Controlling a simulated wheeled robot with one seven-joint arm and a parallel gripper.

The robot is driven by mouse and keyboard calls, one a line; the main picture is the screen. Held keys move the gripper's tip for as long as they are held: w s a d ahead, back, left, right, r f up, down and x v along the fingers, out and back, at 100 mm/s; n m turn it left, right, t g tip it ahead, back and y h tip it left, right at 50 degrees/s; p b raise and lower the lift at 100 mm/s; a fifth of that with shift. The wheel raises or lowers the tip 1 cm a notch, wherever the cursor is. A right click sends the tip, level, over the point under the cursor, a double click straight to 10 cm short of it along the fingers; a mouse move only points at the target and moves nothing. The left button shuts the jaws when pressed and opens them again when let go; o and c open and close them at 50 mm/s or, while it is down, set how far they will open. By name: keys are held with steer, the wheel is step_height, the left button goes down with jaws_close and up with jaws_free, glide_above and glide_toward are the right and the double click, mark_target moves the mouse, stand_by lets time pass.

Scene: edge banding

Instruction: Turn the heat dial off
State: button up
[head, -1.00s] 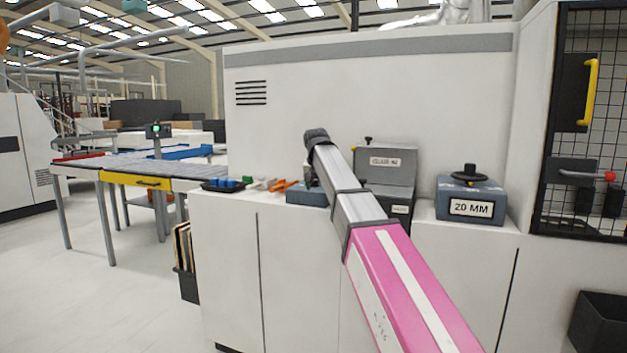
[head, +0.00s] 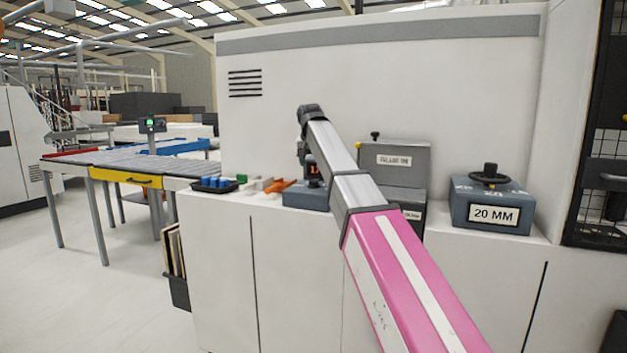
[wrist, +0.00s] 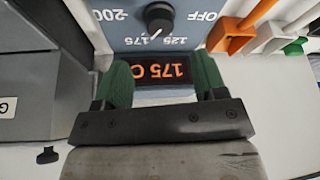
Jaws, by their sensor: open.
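The heat dial (wrist: 159,17) is a round black knob on a blue-grey panel (wrist: 120,35) at the top of the wrist view, which shows it upside down. Its white mark points toward the 175 label; 125, 200 and OFF labels are also around it. An orange display (wrist: 155,72) below it reads 175 C. My gripper (wrist: 161,66) has two green-padded fingers, open and empty. They stand apart on either side of the display, short of the dial in the picture. In the head view the blue-grey dial unit (head: 303,196) is partly hidden behind my arm.
A grey glue box (head: 405,160) stands right of the dial unit, and a blue box labelled 20 MM (head: 494,214) stands farther right. Orange and white clamps (wrist: 238,32) and a green-tipped one lie beside the panel. A black tray (head: 215,186) holds blue pieces at left.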

mark_target(314, 181)
steer(key=x, duration=0.8)
steer(key=shift+f, duration=0.15)
steer(key=c, duration=0.9)
